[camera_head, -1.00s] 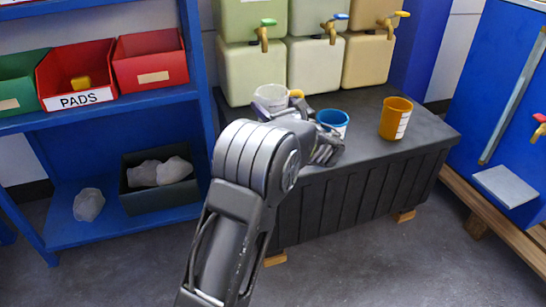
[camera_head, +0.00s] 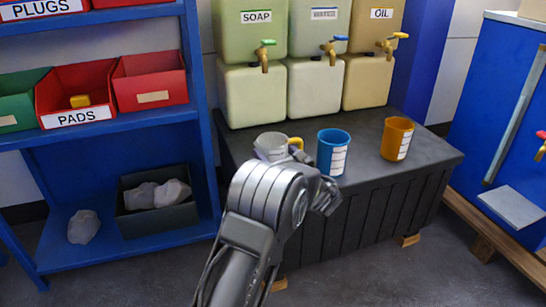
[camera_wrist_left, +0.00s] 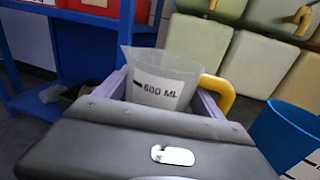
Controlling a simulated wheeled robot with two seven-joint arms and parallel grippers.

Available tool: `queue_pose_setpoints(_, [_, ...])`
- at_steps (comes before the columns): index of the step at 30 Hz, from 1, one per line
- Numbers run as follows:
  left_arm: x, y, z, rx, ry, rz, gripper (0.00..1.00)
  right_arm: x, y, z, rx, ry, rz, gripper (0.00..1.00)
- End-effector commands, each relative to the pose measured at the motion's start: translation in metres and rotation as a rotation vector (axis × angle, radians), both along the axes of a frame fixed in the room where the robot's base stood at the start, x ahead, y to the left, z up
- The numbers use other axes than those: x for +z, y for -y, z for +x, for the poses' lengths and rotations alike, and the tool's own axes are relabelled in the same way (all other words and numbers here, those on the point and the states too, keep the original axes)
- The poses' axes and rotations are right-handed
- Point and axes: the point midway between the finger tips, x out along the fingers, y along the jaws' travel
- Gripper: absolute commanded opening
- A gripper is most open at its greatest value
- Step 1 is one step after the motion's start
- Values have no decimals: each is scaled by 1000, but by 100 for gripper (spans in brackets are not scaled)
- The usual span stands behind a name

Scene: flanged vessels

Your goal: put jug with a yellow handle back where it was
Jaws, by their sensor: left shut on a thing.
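The jug with a yellow handle (camera_head: 271,146) is a clear, pale vessel at the left end of the dark bench. In the left wrist view the jug (camera_wrist_left: 165,75) shows a "600 ML" label, with its yellow handle on the right. My left gripper (camera_wrist_left: 163,100) is shut on the jug, one finger on each side of its body. In the head view my arm hides most of this gripper and the jug's lower part. I cannot tell whether its base touches the bench. My right gripper is not in view.
A blue cup (camera_head: 333,152) stands close right of the jug, and an orange cup (camera_head: 397,138) farther right on the bench (camera_head: 375,172). Soap, middle and oil dispensers with taps stand behind. A blue shelf (camera_head: 110,138) with bins is at left.

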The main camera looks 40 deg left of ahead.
Motion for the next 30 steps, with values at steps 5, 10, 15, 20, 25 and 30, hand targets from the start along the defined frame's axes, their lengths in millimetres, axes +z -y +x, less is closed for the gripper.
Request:
queue_pose_setpoints(5, [-3,0,0,0,2,1,22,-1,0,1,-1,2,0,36])
queue_pose_setpoints(10, [-4,0,0,0,1,1,22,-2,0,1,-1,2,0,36])
queue_pose_setpoints(15, [-7,0,0,0,1,0,82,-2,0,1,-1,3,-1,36])
queue_pose_setpoints(20, [-7,0,0,0,1,0,95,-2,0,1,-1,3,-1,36])
queue_pose_setpoints(25, [-7,0,0,0,1,0,100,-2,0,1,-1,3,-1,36])
queue_pose_setpoints(30, [-5,0,0,0,1,0,100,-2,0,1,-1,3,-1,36])
